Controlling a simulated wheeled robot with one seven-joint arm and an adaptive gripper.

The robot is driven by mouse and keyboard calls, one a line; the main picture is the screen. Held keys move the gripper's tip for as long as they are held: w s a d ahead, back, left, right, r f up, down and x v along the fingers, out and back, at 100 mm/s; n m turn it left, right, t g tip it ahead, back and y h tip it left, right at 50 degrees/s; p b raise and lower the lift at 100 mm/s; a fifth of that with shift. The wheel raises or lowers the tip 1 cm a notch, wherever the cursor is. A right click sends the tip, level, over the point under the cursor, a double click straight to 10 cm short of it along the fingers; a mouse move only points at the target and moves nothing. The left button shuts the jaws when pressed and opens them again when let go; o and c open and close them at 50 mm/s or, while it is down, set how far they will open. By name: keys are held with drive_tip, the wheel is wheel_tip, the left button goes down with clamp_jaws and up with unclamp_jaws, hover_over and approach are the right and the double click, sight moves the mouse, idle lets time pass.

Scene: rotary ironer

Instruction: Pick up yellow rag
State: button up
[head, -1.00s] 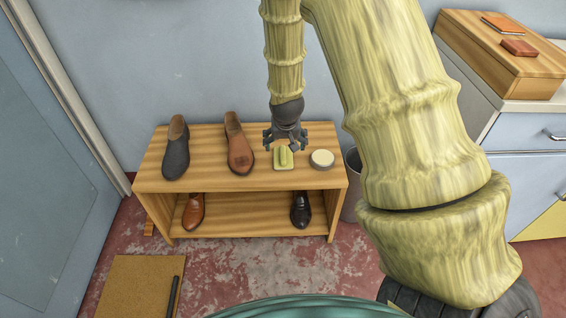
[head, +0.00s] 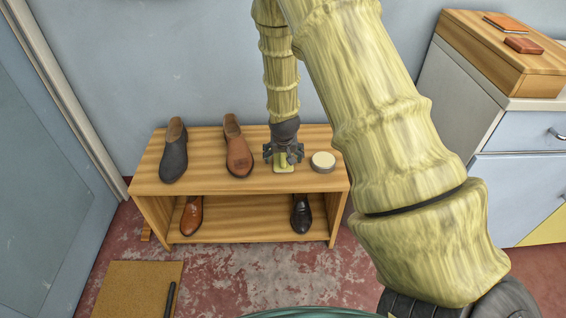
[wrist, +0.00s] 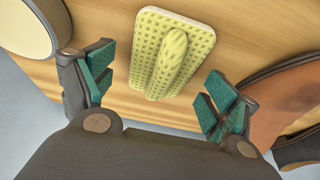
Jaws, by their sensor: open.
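The yellow rag (wrist: 149,67) lies on the wooden shelf top, a flat dotted pale-yellow piece with a rolled ridge along its middle. In the head view, the rag (head: 284,168) is partly hidden by my gripper (head: 284,153), which is above it. In the wrist view, my gripper (wrist: 155,97) is open with its green pads apart. The rag appears between and beyond the fingertips, and nothing is held.
A round pale-topped tin (head: 323,162) stands just right of the rag. A brown shoe (head: 238,150) is to its left, and a dark shoe (head: 174,153) further left. More shoes rest on the lower shelf (head: 245,222).

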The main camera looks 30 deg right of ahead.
drive_tip(key=shift+w+f, duration=0.1)
drive_tip(key=shift+f, duration=0.1)
drive_tip(key=c, duration=1.1)
drive_tip(key=shift+r, duration=0.1)
drive_tip(key=shift+r+p, duration=0.3)
drive_tip(key=shift+r, duration=0.25)
wheel_tip(320, 180, up, 2)
drive_tip(key=shift+r+p, duration=0.2)
drive_tip(key=shift+p, duration=0.25)
drive_tip(key=shift+s+a+r+p, duration=0.25)
drive_tip(key=shift+s+a+p, duration=0.15)
drive_tip(key=shift+s+a, duration=1.45)
drive_tip(key=shift+s+a+r+p, duration=0.2)
drive_tip(key=shift+s+a+p, duration=0.2)
drive_tip(key=shift+s+a, duration=1.45)
drive_tip(key=shift+s+a+r+p, duration=0.35)
drive_tip(key=shift+s+a, duration=0.6)
drive_tip(key=shift+s, duration=1.8)
